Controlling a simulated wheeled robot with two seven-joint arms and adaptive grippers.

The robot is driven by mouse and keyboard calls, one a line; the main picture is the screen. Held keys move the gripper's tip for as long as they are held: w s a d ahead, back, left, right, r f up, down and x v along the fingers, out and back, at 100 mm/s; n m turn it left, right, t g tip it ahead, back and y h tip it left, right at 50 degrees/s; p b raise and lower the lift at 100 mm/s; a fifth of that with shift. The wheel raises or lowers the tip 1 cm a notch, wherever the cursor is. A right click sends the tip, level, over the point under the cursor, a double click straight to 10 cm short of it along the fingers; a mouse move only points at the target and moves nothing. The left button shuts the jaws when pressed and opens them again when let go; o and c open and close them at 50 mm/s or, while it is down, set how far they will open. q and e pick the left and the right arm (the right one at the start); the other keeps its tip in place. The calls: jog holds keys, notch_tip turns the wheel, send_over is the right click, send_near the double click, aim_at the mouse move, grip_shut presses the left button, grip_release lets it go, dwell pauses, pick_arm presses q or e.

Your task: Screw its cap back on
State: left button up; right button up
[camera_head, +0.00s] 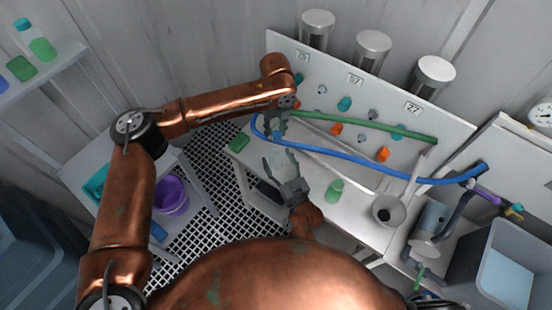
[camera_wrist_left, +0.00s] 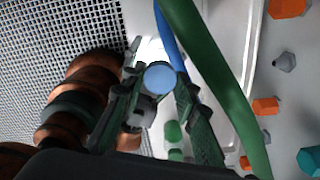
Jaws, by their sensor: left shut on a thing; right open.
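My left gripper (camera_head: 276,122) is shut at the left end of the white panel, beside the blue and green hoses. In the left wrist view its fingers (camera_wrist_left: 158,95) close on a round, light blue disc (camera_wrist_left: 160,77). The disc looks like a cap seen end-on, but the fingers hide its sides. My right gripper (camera_head: 282,165) is open, below the left one and over the bench. A small green bottle (camera_head: 334,191) stands upright on the bench to the right of my right gripper. I cannot tell which vessel the cap belongs to.
A green hose (camera_head: 365,122) and a blue hose (camera_head: 350,160) run across the panel (camera_head: 450,130), which carries orange, teal and grey fittings. A green block (camera_head: 239,142) lies near the bench's left end. A grey funnel-like cup (camera_head: 388,210) stands at the right.

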jog(key=shift+c, duration=0.3)
grip_shut()
dwell(0.5)
